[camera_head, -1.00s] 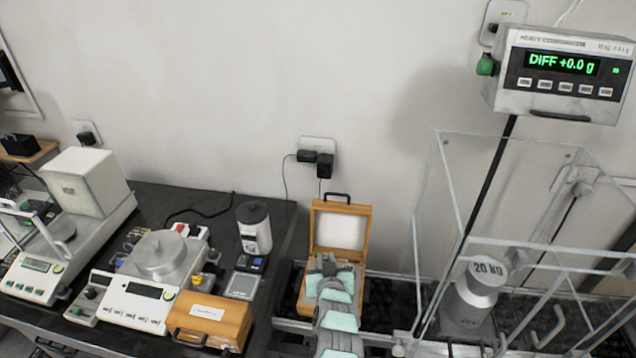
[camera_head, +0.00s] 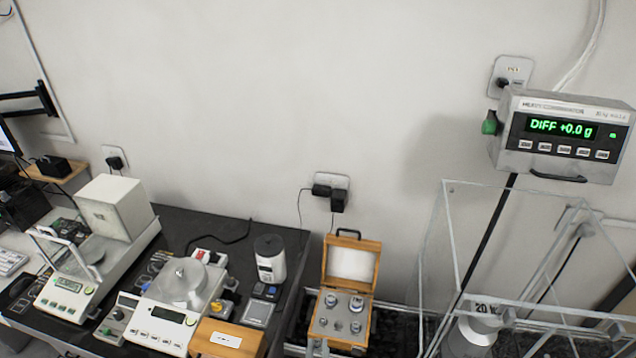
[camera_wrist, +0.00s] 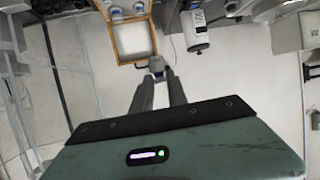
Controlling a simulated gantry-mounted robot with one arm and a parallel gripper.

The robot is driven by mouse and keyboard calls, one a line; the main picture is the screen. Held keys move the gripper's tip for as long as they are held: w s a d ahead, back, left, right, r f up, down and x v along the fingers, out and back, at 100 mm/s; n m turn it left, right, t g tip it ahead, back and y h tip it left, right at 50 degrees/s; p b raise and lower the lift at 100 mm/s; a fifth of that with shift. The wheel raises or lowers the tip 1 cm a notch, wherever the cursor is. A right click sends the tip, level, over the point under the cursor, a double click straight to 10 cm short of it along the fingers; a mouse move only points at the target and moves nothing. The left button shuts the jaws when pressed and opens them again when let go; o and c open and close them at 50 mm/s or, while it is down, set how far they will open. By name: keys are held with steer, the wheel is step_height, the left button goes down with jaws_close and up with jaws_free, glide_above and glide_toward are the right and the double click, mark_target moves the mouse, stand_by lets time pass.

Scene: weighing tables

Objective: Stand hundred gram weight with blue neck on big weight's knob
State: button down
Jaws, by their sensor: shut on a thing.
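My gripper (camera_wrist: 158,76) is shut on a small grey metal weight (camera_wrist: 157,63) in the wrist view. The fingers hide part of it, and I cannot make out its neck colour. The big weight (camera_head: 474,338), a grey cylinder marked 20 kg, stands at the lower right of the head view. A glass panel is in front of it, and its knob is hard to make out. The open wooden weight box (camera_head: 374,297) is left of it and holds several small weights, some with blue necks. In the wrist view the box (camera_wrist: 152,38) lies beyond the fingertips, apart from them.
Clear glass walls with metal rails (camera_head: 445,215) surround the big weight. The display (camera_head: 560,135) above reads DIFF +0.0 g. A black table (camera_head: 215,228) at left carries balances, a white canister (camera_head: 270,258) and a closed wooden box (camera_head: 226,340).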

steer(key=s+r+p, duration=0.4)
steer(key=r+p, duration=0.4)
steer(key=r, duration=0.1)
steer(key=shift+s+r, duration=0.15)
steer(key=shift+s, duration=0.25)
